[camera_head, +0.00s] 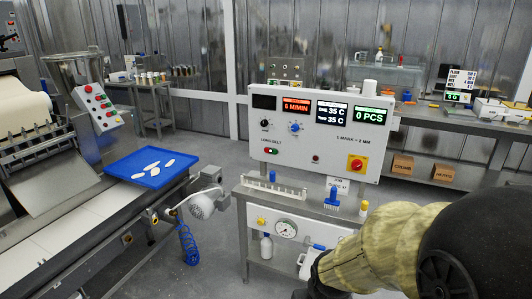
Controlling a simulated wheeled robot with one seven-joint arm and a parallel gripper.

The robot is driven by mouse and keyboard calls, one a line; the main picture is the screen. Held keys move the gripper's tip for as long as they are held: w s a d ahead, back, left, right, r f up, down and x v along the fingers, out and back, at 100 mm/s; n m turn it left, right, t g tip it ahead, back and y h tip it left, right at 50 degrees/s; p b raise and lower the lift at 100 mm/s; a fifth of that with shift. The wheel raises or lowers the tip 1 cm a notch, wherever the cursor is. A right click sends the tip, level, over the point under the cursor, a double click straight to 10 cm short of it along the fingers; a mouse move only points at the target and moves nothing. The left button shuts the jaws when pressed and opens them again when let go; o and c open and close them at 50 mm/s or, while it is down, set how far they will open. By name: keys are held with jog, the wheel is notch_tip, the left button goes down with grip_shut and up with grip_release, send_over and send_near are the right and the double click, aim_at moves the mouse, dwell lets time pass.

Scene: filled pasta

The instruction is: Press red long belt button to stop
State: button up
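A white control panel (325,135) stands at centre, facing me. Under its "LONG BELT" label, at the lower left, are a small red button (267,150) and a green button (274,152) right beside it. The orange display (296,106) above reads 6 M/MIN. My arm (385,245), in a tan sleeve with black joints, fills the lower right, well below and right of the buttons. My gripper's fingers do not show. Nothing touches the panel buttons.
A red emergency knob on a yellow plate (356,163) is at the panel's lower right. A steel bench (310,205) with a rack and brushes stands below the panel. A conveyor (85,225) with a blue tray (118,164) is at left. Open floor (215,255) lies between.

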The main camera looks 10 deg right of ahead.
grip_shut()
dwell(1.5)
